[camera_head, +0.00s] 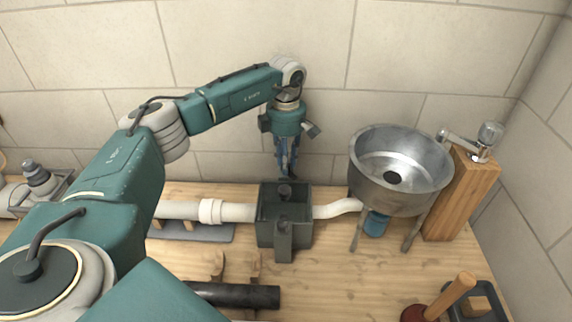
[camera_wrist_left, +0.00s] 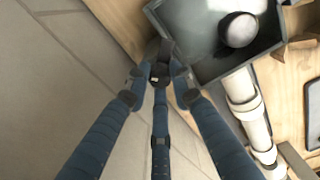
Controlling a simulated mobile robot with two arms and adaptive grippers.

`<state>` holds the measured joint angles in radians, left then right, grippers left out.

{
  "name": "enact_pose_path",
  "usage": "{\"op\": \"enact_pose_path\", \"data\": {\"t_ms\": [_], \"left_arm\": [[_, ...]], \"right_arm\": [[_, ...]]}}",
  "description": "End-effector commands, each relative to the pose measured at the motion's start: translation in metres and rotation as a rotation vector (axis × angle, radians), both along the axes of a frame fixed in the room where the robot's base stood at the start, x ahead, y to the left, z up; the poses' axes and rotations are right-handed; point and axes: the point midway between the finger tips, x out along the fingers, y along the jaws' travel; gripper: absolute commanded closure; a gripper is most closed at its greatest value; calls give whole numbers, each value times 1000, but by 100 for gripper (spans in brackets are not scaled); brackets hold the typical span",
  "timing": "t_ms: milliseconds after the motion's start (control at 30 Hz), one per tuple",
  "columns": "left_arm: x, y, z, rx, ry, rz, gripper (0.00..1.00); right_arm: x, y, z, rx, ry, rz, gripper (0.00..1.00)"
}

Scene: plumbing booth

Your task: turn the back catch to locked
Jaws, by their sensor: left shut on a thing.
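A dark grey-green open box (camera_head: 266,236) sits on the wooden bench, joined to white pipe on its left and right. A dark tab (camera_head: 283,246) hangs on its front wall. My left gripper (camera_head: 287,174) points down at the back edge of the box. In the left wrist view, its blue fingers (camera_wrist_left: 160,77) are closed around a small dark catch (camera_wrist_left: 166,48) at the rim of the box (camera_wrist_left: 213,78). The fingertips cover part of the catch, so I cannot tell its exact angle. A pale round thing (camera_wrist_left: 238,30) shows inside the box. My right gripper is not in view.
A metal basin (camera_head: 400,190) on legs stands right of the box, beside a wooden post (camera_head: 464,195) with a tap. A black pipe (camera_head: 235,295) lies in front. A plunger (camera_head: 450,297) is at front right. The tiled wall is close behind.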

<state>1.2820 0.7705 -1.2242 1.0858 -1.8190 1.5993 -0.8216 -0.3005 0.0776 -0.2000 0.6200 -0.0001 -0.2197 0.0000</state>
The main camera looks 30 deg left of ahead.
Motion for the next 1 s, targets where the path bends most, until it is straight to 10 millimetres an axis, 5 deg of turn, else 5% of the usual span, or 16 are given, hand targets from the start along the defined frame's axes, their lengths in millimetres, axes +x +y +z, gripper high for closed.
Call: {"op": "enact_pose_path", "data": {"t_ms": [600, 1000], "left_arm": [[1, 1, 1, 1, -5, -538, 100], [1, 1, 2, 1, -5, -703, 100]], "right_arm": [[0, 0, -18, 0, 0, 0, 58], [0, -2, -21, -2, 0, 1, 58]]}}
